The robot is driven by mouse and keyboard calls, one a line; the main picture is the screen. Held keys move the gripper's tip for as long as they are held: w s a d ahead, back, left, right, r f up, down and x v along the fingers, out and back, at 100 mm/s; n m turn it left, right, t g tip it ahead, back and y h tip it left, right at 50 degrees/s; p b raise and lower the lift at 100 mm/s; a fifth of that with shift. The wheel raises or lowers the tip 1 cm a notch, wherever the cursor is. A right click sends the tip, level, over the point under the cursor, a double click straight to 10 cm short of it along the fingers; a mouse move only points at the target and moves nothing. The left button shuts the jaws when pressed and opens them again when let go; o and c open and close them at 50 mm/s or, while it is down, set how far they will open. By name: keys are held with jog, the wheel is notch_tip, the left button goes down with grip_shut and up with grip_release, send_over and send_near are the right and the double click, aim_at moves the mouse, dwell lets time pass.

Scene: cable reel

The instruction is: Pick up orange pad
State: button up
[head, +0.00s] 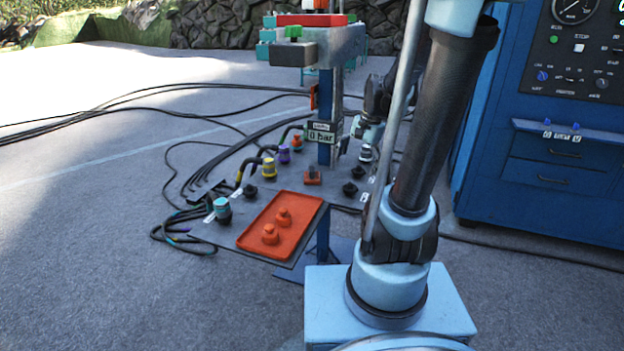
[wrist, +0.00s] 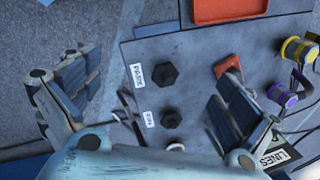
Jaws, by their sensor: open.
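A small orange pad (head: 313,177) sits on the grey panel, at the foot of the blue post in the head view. In the wrist view the pad (wrist: 227,65) lies just beyond the tip of the right finger, which seems to cover its near edge. My gripper (wrist: 155,95) is open and empty above the panel, with black caps between its spread fingers. In the head view my gripper (head: 368,130) is small and partly hidden behind my arm, right of the post.
An orange tray (head: 254,238) with two orange knobs lies at the panel's near end. Yellow, purple and teal connectors (head: 222,211) with cables line the left side. The post carries a "0 bar" sign (head: 321,133). A blue cabinet (head: 560,190) stands right.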

aim_at(313, 168)
jog(key=w+f+m, duration=0.3)
jog(key=w+f, duration=0.1)
jog(key=w, duration=0.2)
jog(key=w+a+f+m+y, duration=0.1)
jog(key=w+f+m, duration=0.2)
jog(key=w, duration=0.4)
jog(key=w+f+m+g+y, duration=0.1)
jog(key=w+f+m, duration=0.2)
jog(key=w+f, duration=0.3)
jog(key=shift+w+a, duration=0.15)
jog(key=shift+a, duration=0.15)
jog(key=shift+a+f, duration=0.1)
jog(key=shift+a, duration=0.35)
jog(key=a, duration=0.7)
jog(key=shift+a, duration=0.15)
jog(key=a, duration=0.4)
jog(key=shift+a+f, duration=0.1)
jog(key=shift+f, duration=0.1)
jog(key=shift+a+f, duration=0.1)
jog(key=shift+f, duration=0.2)
jog(key=shift+c, duration=0.5)
jog(key=c, duration=1.2)
